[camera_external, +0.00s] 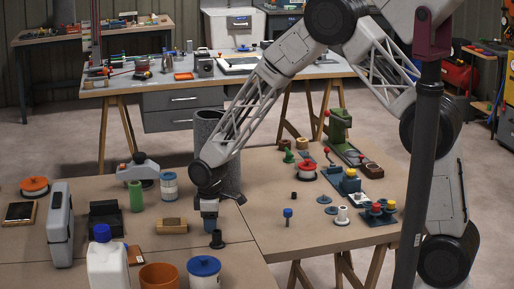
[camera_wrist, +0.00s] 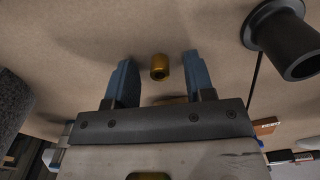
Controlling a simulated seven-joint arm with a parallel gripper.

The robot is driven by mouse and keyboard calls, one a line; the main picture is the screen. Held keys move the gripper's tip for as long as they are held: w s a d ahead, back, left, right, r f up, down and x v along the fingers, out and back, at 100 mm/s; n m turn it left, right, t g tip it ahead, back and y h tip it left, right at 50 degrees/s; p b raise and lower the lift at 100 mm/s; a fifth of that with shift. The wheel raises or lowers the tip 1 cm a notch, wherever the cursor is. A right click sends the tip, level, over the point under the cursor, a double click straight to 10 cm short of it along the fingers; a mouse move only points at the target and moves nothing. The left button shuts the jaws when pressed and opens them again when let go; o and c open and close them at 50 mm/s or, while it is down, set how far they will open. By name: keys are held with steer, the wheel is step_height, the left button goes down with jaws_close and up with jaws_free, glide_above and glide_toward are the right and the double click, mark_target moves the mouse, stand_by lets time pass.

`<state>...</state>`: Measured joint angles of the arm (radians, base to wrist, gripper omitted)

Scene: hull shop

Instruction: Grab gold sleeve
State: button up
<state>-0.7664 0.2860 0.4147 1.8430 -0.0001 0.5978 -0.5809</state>
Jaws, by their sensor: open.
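The gold sleeve (camera_wrist: 160,67) is a small short cylinder with a dark hole, seen in the wrist view on the brown tabletop. It appears between the two blue fingertips of my gripper (camera_wrist: 158,56), with a gap on each side. My gripper is open and empty. I cannot tell how far the sleeve is below the fingertips. In the external view my gripper (camera_external: 210,217) points down, low over the table, beside a black flanged piece (camera_external: 217,241). I cannot make out the sleeve there.
The black flanged piece also shows close on the right in the wrist view (camera_wrist: 286,40). A grey rough cylinder (camera_external: 232,180) stands behind my gripper. A wooden block (camera_external: 171,226) lies left; a white bottle (camera_external: 107,265) and a blue-lidded jar (camera_external: 204,275) stand in front.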

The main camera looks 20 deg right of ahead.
steer(key=shift+c, duration=0.5)
jaws_close()
steer(key=shift+r, duration=0.1)
steer(key=shift+r, duration=0.75)
step_height(320, 180, up, 2)
steer(key=shift+r, duration=0.1)
steer(key=s+d, duration=0.3)
steer(key=s, duration=0.1)
steer(key=s+d, duration=0.3)
steer(key=d, duration=0.1)
steer(key=s+d+r, duration=0.1)
steer(key=s+d, duration=0.3)
steer(key=shift+s, duration=0.35)
